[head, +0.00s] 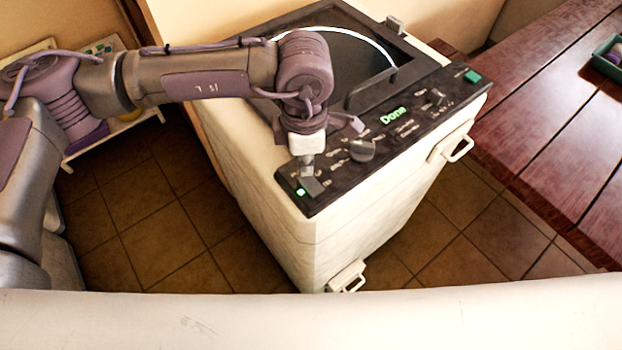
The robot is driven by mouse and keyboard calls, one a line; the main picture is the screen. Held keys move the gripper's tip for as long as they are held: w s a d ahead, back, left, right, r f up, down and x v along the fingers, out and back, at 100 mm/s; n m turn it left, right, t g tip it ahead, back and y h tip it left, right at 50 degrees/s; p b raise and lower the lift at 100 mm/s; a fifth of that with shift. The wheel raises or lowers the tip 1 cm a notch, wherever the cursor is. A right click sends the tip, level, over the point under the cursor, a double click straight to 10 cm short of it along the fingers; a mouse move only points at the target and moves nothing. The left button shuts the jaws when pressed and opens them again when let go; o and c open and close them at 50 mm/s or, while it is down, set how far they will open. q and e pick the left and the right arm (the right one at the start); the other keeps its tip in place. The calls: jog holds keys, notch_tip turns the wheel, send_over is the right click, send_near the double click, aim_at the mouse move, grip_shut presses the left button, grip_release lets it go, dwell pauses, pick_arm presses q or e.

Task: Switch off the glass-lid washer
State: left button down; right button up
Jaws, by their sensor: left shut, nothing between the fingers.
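The washer (270,215) is a white top-loading box with a dark glass lid (355,60). Its black control panel (400,140) slopes along the front top edge. The panel has a green display reading "Done" (393,115), a large grey knob (362,150), a smaller dark knob (435,97) and a green button (472,76) at the right end. A small green light (300,192) glows at the left end. My left gripper (310,182) is shut and empty, pointing down at the panel's left end beside this light. Whether it touches the panel is unclear. My right gripper is out of view.
A red-brown wooden table (550,130) stands at the right, with a green tray (604,66) at its edge. A white shelf (110,135) stands at the back left, partly behind my left arm. Tiled floor (150,230) lies open left of the washer.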

aim_at(306, 178)
pick_arm(q)
jog(key=shift+f+b, duration=1.2)
jog(key=shift+b, duration=0.15)
dwell(1.1)
jog(key=shift+r+p, duration=0.95)
jog(key=shift+r, duration=2.6)
